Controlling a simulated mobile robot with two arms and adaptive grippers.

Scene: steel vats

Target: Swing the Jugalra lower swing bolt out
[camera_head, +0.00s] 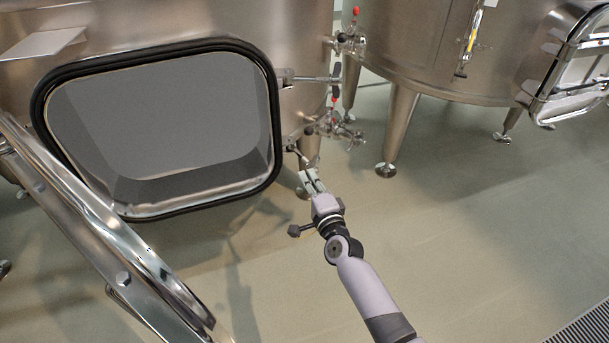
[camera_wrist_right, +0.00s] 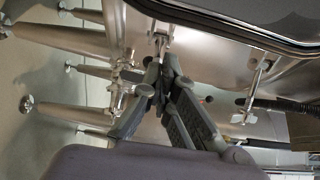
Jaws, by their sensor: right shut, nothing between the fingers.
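The lower swing bolt (camera_head: 296,152) is a short steel rod at the lower right of the vat's open manway (camera_head: 276,120). It points out to the right and down from the rim. My right gripper (camera_head: 308,176) is just below its outer end, its fingers closed together and empty. In the right wrist view the lower bolt (camera_wrist_right: 160,44) lies just beyond my fingertips (camera_wrist_right: 158,82). I cannot tell whether they touch it. The upper swing bolt (camera_head: 310,78) sticks out to the right, with a dark handle at its end. My left gripper is not in view.
The open manway door (camera_head: 120,250) hangs at the lower left. Valves with red knobs (camera_head: 334,120) stand right of the manway, near my right gripper. A second vat (camera_head: 430,50) on legs stands behind at the right. The floor (camera_head: 480,220) at the right is clear.

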